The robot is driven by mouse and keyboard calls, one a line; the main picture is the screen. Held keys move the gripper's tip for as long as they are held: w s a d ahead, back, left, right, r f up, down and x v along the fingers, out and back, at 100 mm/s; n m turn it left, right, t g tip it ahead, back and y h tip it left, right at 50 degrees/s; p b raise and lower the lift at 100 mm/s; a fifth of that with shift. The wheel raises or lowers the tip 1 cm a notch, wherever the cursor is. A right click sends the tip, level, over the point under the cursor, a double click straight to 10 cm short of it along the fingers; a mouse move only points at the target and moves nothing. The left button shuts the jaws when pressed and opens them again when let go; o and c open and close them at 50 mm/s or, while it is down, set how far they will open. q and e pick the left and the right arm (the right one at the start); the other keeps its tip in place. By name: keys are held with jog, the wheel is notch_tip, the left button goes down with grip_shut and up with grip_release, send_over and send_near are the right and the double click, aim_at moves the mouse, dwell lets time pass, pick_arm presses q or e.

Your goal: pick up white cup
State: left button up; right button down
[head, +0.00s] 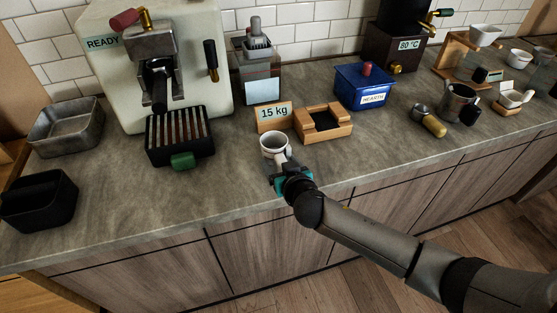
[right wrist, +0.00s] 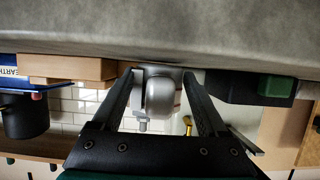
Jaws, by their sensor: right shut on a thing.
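The white cup (head: 274,142) is upright at the middle of the counter, its open rim facing up, in front of the "15 kg" sign. My right gripper (head: 283,168) reaches it from the front right and is shut on it. In the right wrist view the cup (right wrist: 162,92) sits between the two dark fingers of my right gripper (right wrist: 159,80), and that picture is upside down. I cannot tell whether the cup's base touches the counter. My left gripper is not in view.
The "15 kg" sign (head: 273,116) and wooden box (head: 334,127) stand close behind the cup. The espresso machine's drip tray (head: 178,140) is to its left. A blue box (head: 363,87) and a portafilter (head: 428,121) are to the right. The counter front left of the cup is clear.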

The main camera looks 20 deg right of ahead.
aim_at(280, 155)
notch_tip(280, 155, up, 20)
jog(key=p, duration=0.4)
jog(key=shift+f+p, duration=0.15)
jog(key=shift+p, duration=0.25)
jog(key=shift+f, duration=0.1)
